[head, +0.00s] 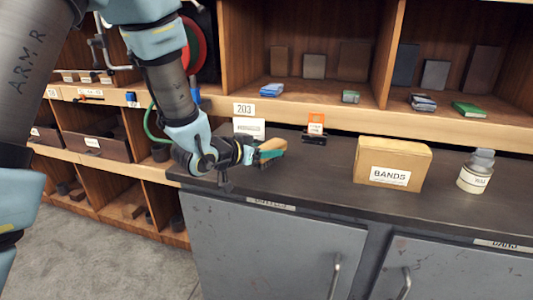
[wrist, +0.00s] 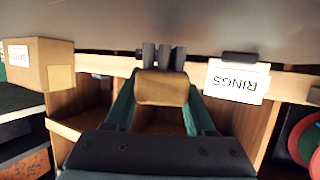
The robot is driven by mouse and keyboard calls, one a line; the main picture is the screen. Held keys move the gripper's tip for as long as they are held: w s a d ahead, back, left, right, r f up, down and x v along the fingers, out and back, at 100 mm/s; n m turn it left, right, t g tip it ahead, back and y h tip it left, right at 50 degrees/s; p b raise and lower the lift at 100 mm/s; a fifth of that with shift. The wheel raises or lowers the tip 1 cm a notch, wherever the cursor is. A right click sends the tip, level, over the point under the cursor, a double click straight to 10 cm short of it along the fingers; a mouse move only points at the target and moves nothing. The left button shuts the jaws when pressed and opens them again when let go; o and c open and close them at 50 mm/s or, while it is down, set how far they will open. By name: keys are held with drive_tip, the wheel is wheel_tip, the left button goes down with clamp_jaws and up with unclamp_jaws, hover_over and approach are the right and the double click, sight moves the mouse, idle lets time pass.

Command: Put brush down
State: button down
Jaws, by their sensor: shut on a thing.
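The brush (wrist: 162,88) shows in the wrist view as a tan-brown block with dark bristle tufts on its far side. My gripper (wrist: 160,95) is shut on it, with teal fingers on both sides of the block. In the head view my gripper (head: 267,154) is over the left part of the dark counter (head: 320,180), near the shelf front. The tan brush body (head: 275,145) shows at its fingertips there. The fingers partly hide the brush, and I cannot tell whether it touches the counter.
A cardboard BANDS box (head: 393,165) and a lidded jar (head: 476,175) stand on the counter to the right. A white card (head: 249,128) and an orange-topped item (head: 316,125) are behind my gripper. Wooden shelves (head: 330,55) rise at the back. Counter between gripper and box is clear.

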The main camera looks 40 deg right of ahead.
drive_tip(key=shift+f, duration=0.65)
drive_tip(key=shift+f, duration=0.15)
drive_tip(key=shift+c, duration=1.2)
unclamp_jaws()
drive_tip(key=shift+r, duration=0.3)
drive_tip(key=b+v, duration=0.1)
drive_tip(key=v, duration=0.2)
drive_tip(key=b+v, duration=0.1)
drive_tip(key=v, duration=0.2)
drive_tip(key=b+v, duration=0.1)
drive_tip(key=v, duration=0.2)
drive_tip(key=shift+s+a+f, duration=0.1)
drive_tip(key=shift+a+f, duration=0.15)
drive_tip(key=shift+a, duration=0.05)
drive_tip(key=b+v, duration=0.2)
drive_tip(key=b, duration=0.1)
drive_tip(key=shift+a+r+b, duration=0.2)
drive_tip(key=shift+r+b, duration=0.05)
drive_tip(key=shift+b, duration=0.15)
